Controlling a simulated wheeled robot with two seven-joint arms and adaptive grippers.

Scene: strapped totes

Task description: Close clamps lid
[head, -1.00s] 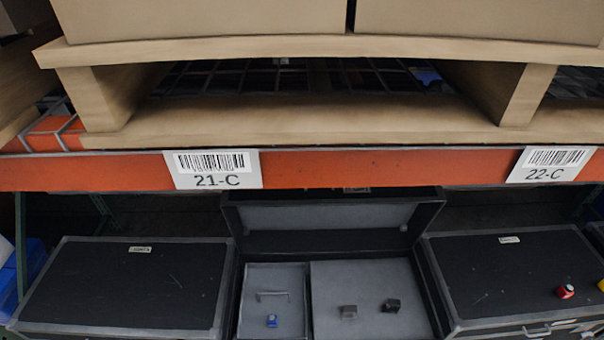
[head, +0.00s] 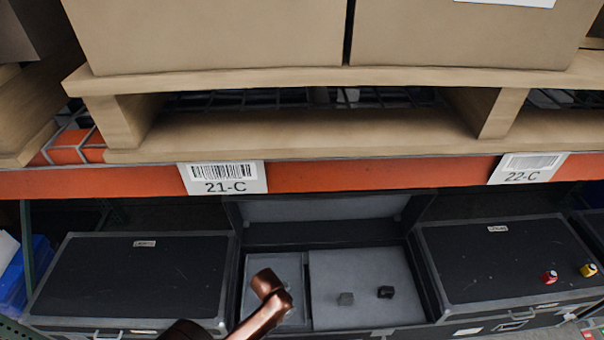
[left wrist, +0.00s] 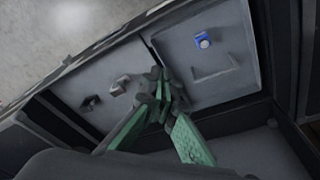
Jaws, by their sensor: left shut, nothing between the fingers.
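A black case with an open lid (head: 325,208) stands in the middle under the shelf. Its lid is raised at the back, and its grey interior has a narrow left compartment and a wider right panel (head: 350,270). Two small dark pieces sit on that panel, a grey one (head: 345,298) and a black one (head: 385,292). My left gripper (left wrist: 163,84) is shut and empty in the left wrist view, over the case interior near the divider. A blue-and-white piece (left wrist: 202,40) and a bracket-like handle (left wrist: 216,75) are in the narrow compartment. My right gripper is not in view.
Closed black cases stand on the left (head: 130,275) and right (head: 510,255), close beside the open one. A red piece (head: 549,277) and a yellow piece (head: 588,270) sit on the right case. An orange shelf beam (head: 380,172) with pallets spans above.

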